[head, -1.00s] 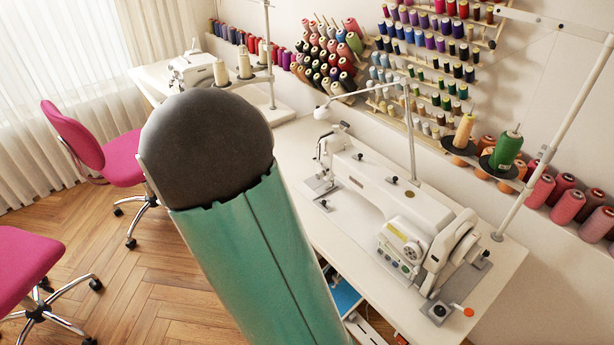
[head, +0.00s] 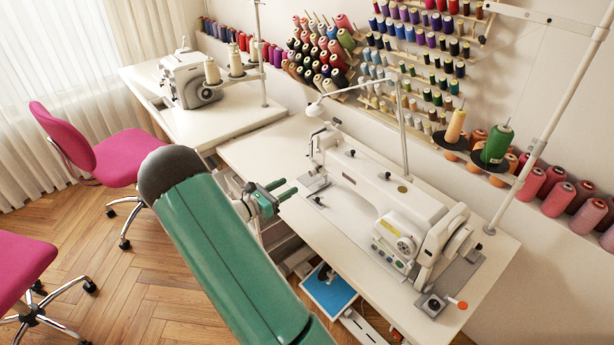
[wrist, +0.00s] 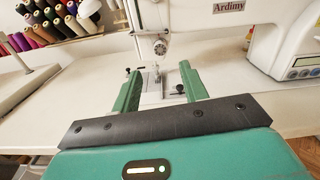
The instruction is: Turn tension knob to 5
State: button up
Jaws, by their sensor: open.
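The white sewing machine (head: 375,200) stands on the right-hand table, and the wrist view shows it with "Ardiny" lettering (wrist: 229,8). A round metallic knob (wrist: 160,47) shows on its head end in the wrist view; its numbers are too small to read. A round dial (head: 405,246) sits on the panel at the machine's other end. I cannot tell for sure which is the tension knob. My gripper (head: 284,188) is open and empty, left of the machine head. In the wrist view its two green fingers (wrist: 157,84) point toward the head, apart from it.
The white table (head: 255,155) has bare room left of the machine. A lamp (head: 315,110) and thread stand (head: 475,165) rise behind it. Another machine (head: 190,80) stands on the far-left table. Pink chairs (head: 100,155) stand on the floor at left.

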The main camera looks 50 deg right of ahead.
aim_at(310, 174)
jog(key=x, duration=0.9)
grip_shut()
